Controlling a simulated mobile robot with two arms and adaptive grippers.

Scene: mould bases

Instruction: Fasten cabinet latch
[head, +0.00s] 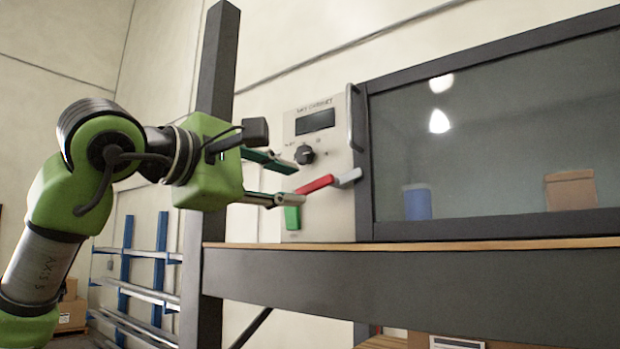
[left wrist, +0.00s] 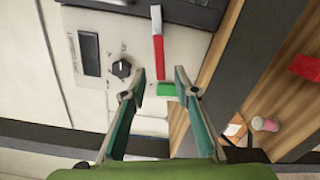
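The cabinet (head: 365,228) has a dark-framed glass door and a pale control panel (head: 320,218) at its left. The latch appears to be the red lever (head: 315,186) with a pale grey end, tilted up to the right on the panel. In the left wrist view the red lever (left wrist: 158,50) lies just beyond the fingertips. A green block (head: 292,217) sits below the lever; in the left wrist view the green block (left wrist: 167,89) shows between the fingertips. My left gripper (head: 286,180) is open and empty, just left of the lever. My right gripper is not in view.
A black knob (head: 304,154) and a dark display (head: 315,121) are above the lever. A vertical handle (head: 352,118) stands by the door edge. A wood-topped bench (head: 450,244) runs below the cabinet. A dark post (head: 216,80) rises behind my left arm.

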